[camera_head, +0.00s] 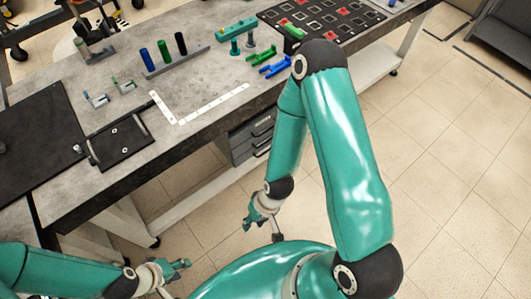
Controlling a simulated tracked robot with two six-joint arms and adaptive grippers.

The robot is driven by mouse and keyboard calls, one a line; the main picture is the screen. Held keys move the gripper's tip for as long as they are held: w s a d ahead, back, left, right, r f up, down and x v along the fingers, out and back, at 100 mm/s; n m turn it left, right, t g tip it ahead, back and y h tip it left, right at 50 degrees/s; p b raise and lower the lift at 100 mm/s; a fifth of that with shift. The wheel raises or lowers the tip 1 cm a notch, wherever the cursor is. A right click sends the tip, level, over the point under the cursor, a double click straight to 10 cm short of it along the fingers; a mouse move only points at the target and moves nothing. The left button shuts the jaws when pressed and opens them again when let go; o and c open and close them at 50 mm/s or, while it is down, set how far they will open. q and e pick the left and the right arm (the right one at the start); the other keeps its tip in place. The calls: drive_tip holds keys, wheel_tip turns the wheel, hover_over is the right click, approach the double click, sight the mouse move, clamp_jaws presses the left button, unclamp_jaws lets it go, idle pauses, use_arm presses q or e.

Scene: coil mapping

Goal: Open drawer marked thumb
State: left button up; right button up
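A grey drawer unit (246,145) sits under the workbench, with several drawers stacked and dark handles on their fronts. All the visible drawers look shut. I cannot read any marking on them, so I cannot tell which is marked thumb. My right gripper (262,231) hangs in front of and below the unit, apart from it, with its fingers spread and nothing between them. My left gripper (178,279) is at the lower left, away from the unit, with its fingers apart and empty. My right arm passes close to the right of the unit.
The grey workbench (205,85) overhangs the drawers. On it are a white L-shaped ruler (182,122), a black tray (122,143), blue, green and black cylinders (164,50), blue parts (276,67) and a dark grid board (318,18). A white lower beam (200,187) runs below. The floor at right is clear.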

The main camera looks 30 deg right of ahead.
drive_tip(key=s+d+f+m+g+b, duration=0.1)
drive_tip(key=d+f+b, duration=0.3)
drive_tip(key=f, duration=0.2)
drive_tip(key=m+t+h+b, duration=0.2)
drive_tip(key=m+t+b, duration=1.3)
drive_tip(key=b, duration=2.4)
approach(268, 150)
drive_tip(key=shift+n+t+h, duration=0.4)
drive_tip(key=shift+n+t, duration=0.2)
drive_tip(key=shift+a+f+b+x, duration=0.1)
drive_tip(key=shift+f+b+x, duration=0.15)
drive_tip(key=shift+b+x, duration=1)
drive_tip(key=shift+a+f+b+x, duration=0.1)
drive_tip(key=shift+f+b+x, duration=0.2)
drive_tip(key=shift+x, duration=1.85)
drive_tip(key=shift+a+f+b+x, duration=0.1)
drive_tip(key=shift+f+b+x, duration=0.15)
drive_tip(key=shift+b+x, duration=1)
